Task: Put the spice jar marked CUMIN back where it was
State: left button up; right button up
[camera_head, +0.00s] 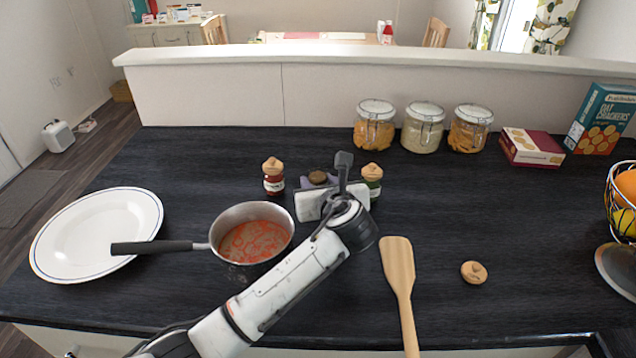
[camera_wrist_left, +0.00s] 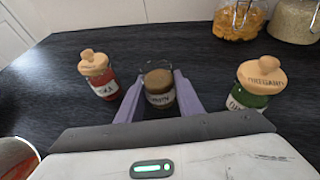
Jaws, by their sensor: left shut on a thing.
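The lidless spice jar (camera_wrist_left: 159,89) with brown contents is between the purple fingers of my left gripper (camera_wrist_left: 157,98), which is shut on it. Its label is too blurred to read surely. In the head view the jar's brown top (camera_head: 318,177) shows behind my left gripper (camera_head: 319,181), in the row between two lidded jars. Whether its base touches the counter is hidden. A wooden lid (camera_head: 474,272) lies apart on the counter at the right. My right gripper is not in view.
A red jar (camera_head: 273,178) stands left of the held jar, a green jar marked OREGANO (camera_wrist_left: 254,85) right. A pot of red soup (camera_head: 255,240), plate (camera_head: 97,232) and wooden spatula (camera_head: 399,275) lie nearer. Glass jars (camera_head: 423,128) stand behind. The right-middle counter is mostly clear.

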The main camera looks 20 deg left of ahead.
pick_arm(q)
jog(key=o, duration=1.1)
jog(key=shift+f, duration=0.1)
